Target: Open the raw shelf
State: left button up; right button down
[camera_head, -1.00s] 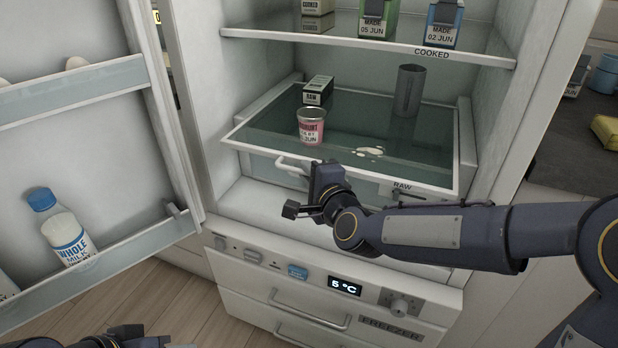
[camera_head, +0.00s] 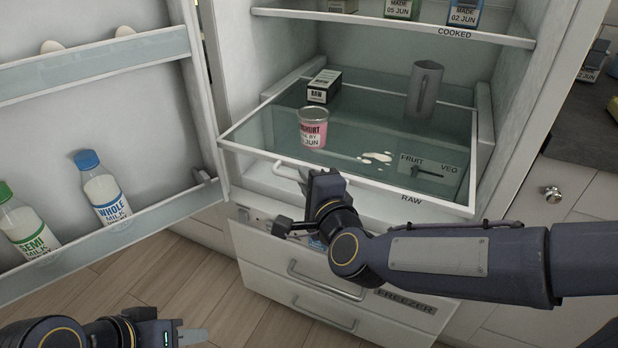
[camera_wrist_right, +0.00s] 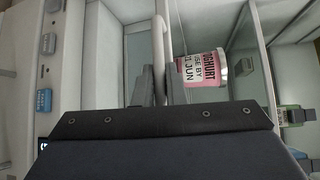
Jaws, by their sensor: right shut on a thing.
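The raw shelf (camera_head: 345,125) is a glass pull-out shelf with a white rim, low in the open fridge. It sticks out past the fridge front, above the freezer drawers. Its white bar handle (camera_head: 284,171) is on the left part of the front. My right gripper (camera_head: 308,180) is shut on this handle; in the right wrist view the handle (camera_wrist_right: 159,40) runs between the fingers (camera_wrist_right: 160,88). My left gripper (camera_head: 165,334) is low at the left, apart from the fridge and partly cut off; its jaw opening is unclear.
On the shelf stand a pink yoghurt pot (camera_head: 313,130), a dark RAW carton (camera_head: 322,87) and a grey jug (camera_head: 424,90). A white spill (camera_head: 375,157) lies on the glass. The open door (camera_head: 110,170) at left holds milk bottles (camera_head: 104,190). The cooked shelf (camera_head: 390,22) is above.

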jog(key=shift+f, duration=0.1)
jog(key=c, duration=1.5)
grip_release()
jog(key=p+v, duration=0.1)
jog(key=v, duration=0.7)
